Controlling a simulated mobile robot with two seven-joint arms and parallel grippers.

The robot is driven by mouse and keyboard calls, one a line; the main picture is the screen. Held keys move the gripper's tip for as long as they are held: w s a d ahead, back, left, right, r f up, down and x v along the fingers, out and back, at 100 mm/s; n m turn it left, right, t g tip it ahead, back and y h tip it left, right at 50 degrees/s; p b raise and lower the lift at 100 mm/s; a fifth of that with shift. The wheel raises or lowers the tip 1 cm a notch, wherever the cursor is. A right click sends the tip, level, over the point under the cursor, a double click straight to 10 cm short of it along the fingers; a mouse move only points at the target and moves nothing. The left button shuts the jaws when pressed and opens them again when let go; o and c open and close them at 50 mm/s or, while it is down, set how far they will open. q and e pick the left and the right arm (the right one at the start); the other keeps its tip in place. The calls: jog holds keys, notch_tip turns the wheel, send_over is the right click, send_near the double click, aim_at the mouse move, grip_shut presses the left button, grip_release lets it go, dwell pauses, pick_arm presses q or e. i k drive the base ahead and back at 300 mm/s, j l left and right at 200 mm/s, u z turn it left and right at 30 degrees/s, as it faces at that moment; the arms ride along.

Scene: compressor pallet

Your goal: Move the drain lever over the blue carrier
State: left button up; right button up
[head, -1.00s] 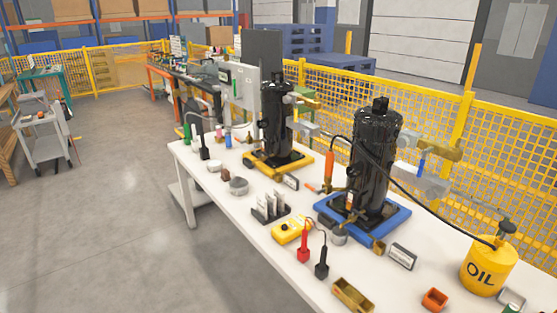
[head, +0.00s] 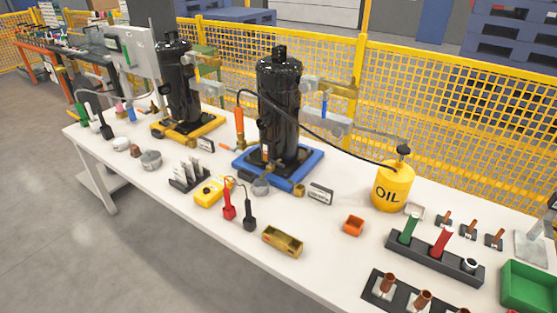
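The blue carrier (head: 307,172) lies on the white table near the middle of the head view. A tall black compressor (head: 279,110) stands upright on it. A brass fitting (head: 299,190) sits at the carrier's front right corner, and a round grey part (head: 261,187) lies at its front edge. A small orange-and-brass piece (head: 228,145) lies left of the carrier. I cannot tell which of these, if any, is the drain lever. Neither of my grippers is in view.
A second compressor stands on a yellow carrier (head: 214,121) to the left. A yellow oil can (head: 393,187), brass tray (head: 283,241), orange box (head: 353,225), dark rack (head: 435,258) and green bin (head: 528,287) stand on the table (head: 330,268). A yellow mesh fence runs behind.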

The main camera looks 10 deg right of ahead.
aim_at(270, 161)
jog(key=z, duration=0.35)
jog(key=i+j+z, duration=0.15)
jog(key=i+j, duration=0.2)
jog(key=j+u, duration=0.3)
jog(key=j, duration=0.4)
jog(key=j+u, duration=0.35)
jog(key=j, duration=0.35)
